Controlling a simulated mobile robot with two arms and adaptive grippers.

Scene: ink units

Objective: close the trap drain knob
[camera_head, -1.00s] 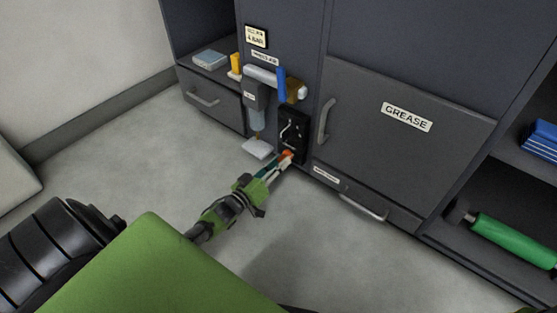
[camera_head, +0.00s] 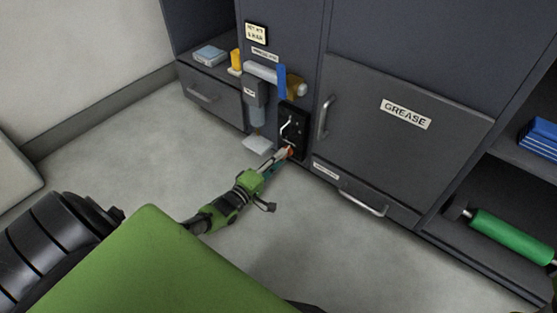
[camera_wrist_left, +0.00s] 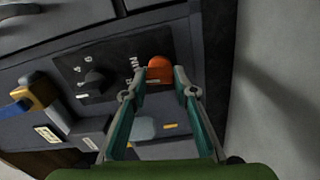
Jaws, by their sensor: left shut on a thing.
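The orange trap drain knob (camera_head: 290,152) sits at the lower edge of a black panel (camera_head: 295,125) on the cabinet front. In the left wrist view the orange knob (camera_wrist_left: 160,72) lies between the fingertips, beside partly hidden white lettering. My left gripper (camera_head: 284,157) reaches it from the lower left and is shut on it. In the left wrist view the gripper's two green-padded fingers (camera_wrist_left: 160,82) stand either side of the knob. The fingers hide part of the knob in the head view.
The panel also carries a dark knob (camera_wrist_left: 93,82). Left of it are a filter unit (camera_head: 256,105), a blue lever (camera_head: 281,82) and a pale plate (camera_head: 259,144). The GREASE door (camera_head: 400,150) and a drawer handle (camera_head: 365,205) are on the right. The floor in front is clear.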

